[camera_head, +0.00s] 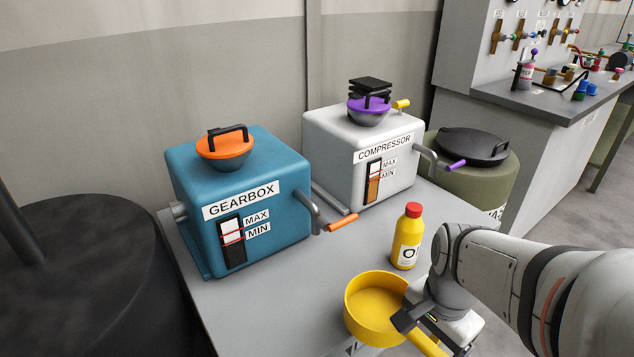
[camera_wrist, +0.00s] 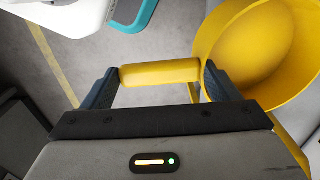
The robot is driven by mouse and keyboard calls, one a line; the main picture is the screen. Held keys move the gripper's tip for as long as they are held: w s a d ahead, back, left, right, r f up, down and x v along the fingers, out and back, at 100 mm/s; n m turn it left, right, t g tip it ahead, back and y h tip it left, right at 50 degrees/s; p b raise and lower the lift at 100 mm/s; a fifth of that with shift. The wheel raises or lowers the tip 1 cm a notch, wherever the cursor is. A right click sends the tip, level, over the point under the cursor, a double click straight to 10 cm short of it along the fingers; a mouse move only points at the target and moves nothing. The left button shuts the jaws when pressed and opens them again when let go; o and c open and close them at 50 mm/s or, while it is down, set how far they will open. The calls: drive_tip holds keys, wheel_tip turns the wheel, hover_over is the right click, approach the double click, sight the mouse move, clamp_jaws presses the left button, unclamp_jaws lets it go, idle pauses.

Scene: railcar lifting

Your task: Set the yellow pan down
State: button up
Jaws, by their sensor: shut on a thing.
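The yellow pan (camera_head: 372,305) is at the front of the grey table (camera_head: 235,308) in the head view, upright and looking empty. My gripper (camera_head: 420,318) is shut on its yellow handle, at the pan's lower right. In the wrist view, my gripper's two dark fingers (camera_wrist: 160,78) close on the ends of the yellow handle bar (camera_wrist: 160,72). The pan's bowl (camera_wrist: 250,45) shows at the upper right there, cut off by the frame, with grey floor beyond the handle. I cannot tell whether the pan's bottom touches the table.
A yellow bottle with a red cap (camera_head: 406,240) stands just behind the pan. The blue gearbox (camera_head: 240,210) and white compressor (camera_head: 365,150) stand farther back, with cranks (camera_head: 342,222) sticking out. An olive drum (camera_head: 480,175) is behind right. Table left of the pan is clear.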

drive_tip(key=w+a+p, duration=0.1)
drive_tip(key=w+p, duration=0.1)
drive_tip(key=p, duration=0.1)
drive_tip(key=w+a+p, duration=0.3)
drive_tip(key=w+p, duration=0.1)
drive_tip(key=p, duration=0.1)
drive_tip(key=shift+w+a+r+p, duration=0.3)
drive_tip(key=shift+w+a+r, duration=0.05)
drive_tip(key=shift+w, duration=0.05)
hover_over(356, 294)
drive_tip(key=shift+d+f, duration=0.1)
drive_tip(key=shift+f, duration=0.25)
drive_tip(key=shift+f+b, duration=0.45)
drive_tip(key=shift+f, duration=1.45)
drive_tip(key=o, duration=0.7)
drive_tip(key=shift+f, duration=0.1)
drive_tip(key=o, duration=0.4)
